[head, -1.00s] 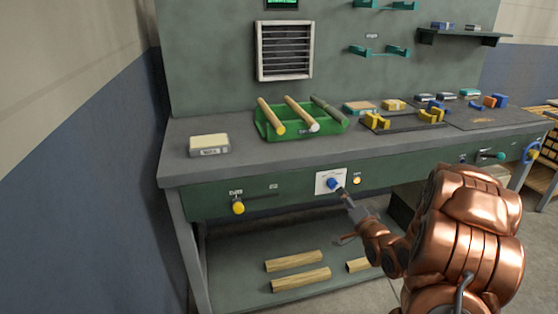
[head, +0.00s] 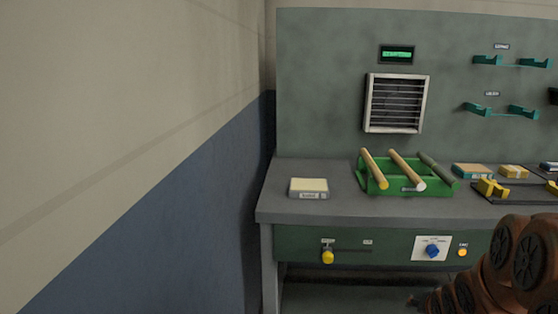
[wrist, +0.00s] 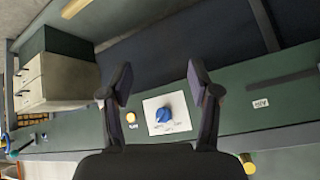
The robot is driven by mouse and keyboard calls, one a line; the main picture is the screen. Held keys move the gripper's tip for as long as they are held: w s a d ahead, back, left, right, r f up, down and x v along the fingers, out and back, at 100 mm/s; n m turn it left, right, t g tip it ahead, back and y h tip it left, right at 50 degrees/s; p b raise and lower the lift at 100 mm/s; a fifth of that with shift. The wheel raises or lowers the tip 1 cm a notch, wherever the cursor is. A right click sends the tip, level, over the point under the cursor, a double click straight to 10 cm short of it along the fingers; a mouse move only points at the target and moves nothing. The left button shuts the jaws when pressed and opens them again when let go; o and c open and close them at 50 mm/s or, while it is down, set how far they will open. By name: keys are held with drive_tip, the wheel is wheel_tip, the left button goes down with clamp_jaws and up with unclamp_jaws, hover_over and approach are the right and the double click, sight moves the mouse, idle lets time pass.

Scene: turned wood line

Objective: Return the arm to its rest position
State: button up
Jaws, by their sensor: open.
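My gripper (wrist: 160,95) is open and empty in the wrist view, with its two dark fingers spread apart. Past the fingertips, the blue rotary knob (wrist: 165,114) on its white plate (wrist: 150,104) shows between them, with a gap I cannot measure. In the head view the knob (head: 432,251) sits on the green front panel of the bench (head: 385,240). My copper-coloured arm shows only at the lower right corner there, and the gripper itself is out of that view.
A green tray (head: 372,188) with several turned rods stands on the worktop, beside a pale block (head: 308,188). A yellow knob (head: 327,257) and an amber button (head: 462,253) are on the front panel. The wall (head: 130,180) lies to the left.

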drive_tip(key=s+a+r+n+g+y, duration=0.15)
drive_tip(key=s+a+g, duration=0.35)
drive_tip(key=s, duration=0.6)
drive_tip(key=s+a+r+n+g, duration=0.2)
drive_tip(key=s+a+r+n, duration=0.1)
drive_tip(key=s+a, duration=0.55)
drive_tip(key=s+a+r+n+g+y, duration=0.15)
drive_tip(key=s+a+g, duration=0.3)
drive_tip(key=s, duration=0.85)
wheel_tip(320, 180, up, 20)
drive_tip(key=t+p, duration=0.1)
drive_tip(key=p, duration=1.7)
drive_tip(key=shift+a+r+t+h, duration=0.15)
drive_tip(key=shift+t+h, duration=0.2)
drive_tip(key=shift+h, duration=0.05)
